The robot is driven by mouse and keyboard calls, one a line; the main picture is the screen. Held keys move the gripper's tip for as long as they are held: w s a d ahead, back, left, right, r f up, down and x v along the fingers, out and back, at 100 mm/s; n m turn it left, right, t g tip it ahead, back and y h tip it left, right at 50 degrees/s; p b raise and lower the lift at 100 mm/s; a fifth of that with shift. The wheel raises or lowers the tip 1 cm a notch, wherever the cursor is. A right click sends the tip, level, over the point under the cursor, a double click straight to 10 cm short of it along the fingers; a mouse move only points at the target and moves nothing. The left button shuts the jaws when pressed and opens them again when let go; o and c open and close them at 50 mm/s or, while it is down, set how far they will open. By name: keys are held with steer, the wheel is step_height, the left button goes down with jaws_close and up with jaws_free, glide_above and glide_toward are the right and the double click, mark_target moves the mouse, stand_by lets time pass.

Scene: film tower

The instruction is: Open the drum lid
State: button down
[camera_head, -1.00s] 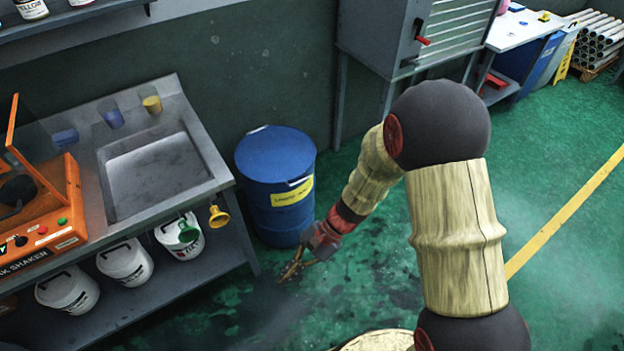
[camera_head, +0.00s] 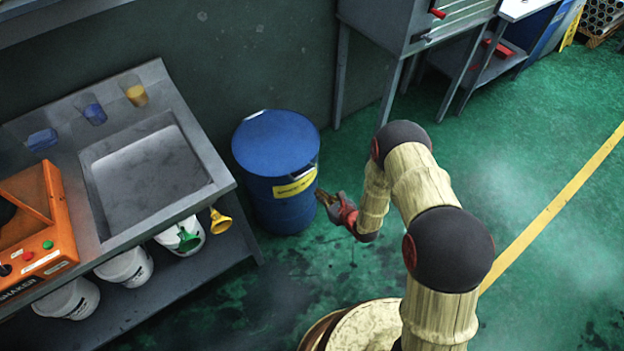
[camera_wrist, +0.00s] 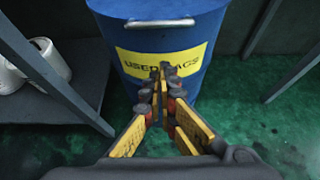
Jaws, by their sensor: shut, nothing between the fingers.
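The blue drum (camera_head: 284,205) stands on the green floor against the wall, with its blue lid (camera_head: 275,141) closed on top. A yellow label reading "USED RAGS" is on its front. In the wrist view the drum (camera_wrist: 125,72) is straight ahead, with a pale handle (camera_wrist: 160,23) near the top of its front, above the label (camera_wrist: 195,59). My gripper (camera_head: 322,196) is beside the drum's right front, below the lid's level. In the wrist view my gripper (camera_wrist: 164,72) has its fingertips together and empty, in front of the label; contact cannot be told.
A steel sink bench (camera_head: 205,155) stands left of the drum, with white buckets (camera_head: 125,266) on its lower shelf and a yellow funnel (camera_head: 220,221) at its edge. A grey cabinet on legs (camera_head: 390,40) stands behind right. The floor on the right is clear.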

steer(key=b+x, duration=0.4)
steer(key=x, duration=0.6)
steer(key=shift+s+d+r, duration=0.1)
steer(key=shift+r, duration=0.95)
steer(key=shift+s+d+r, duration=0.15)
steer(key=shift+r, duration=0.9)
steer(key=shift+r, duration=0.1)
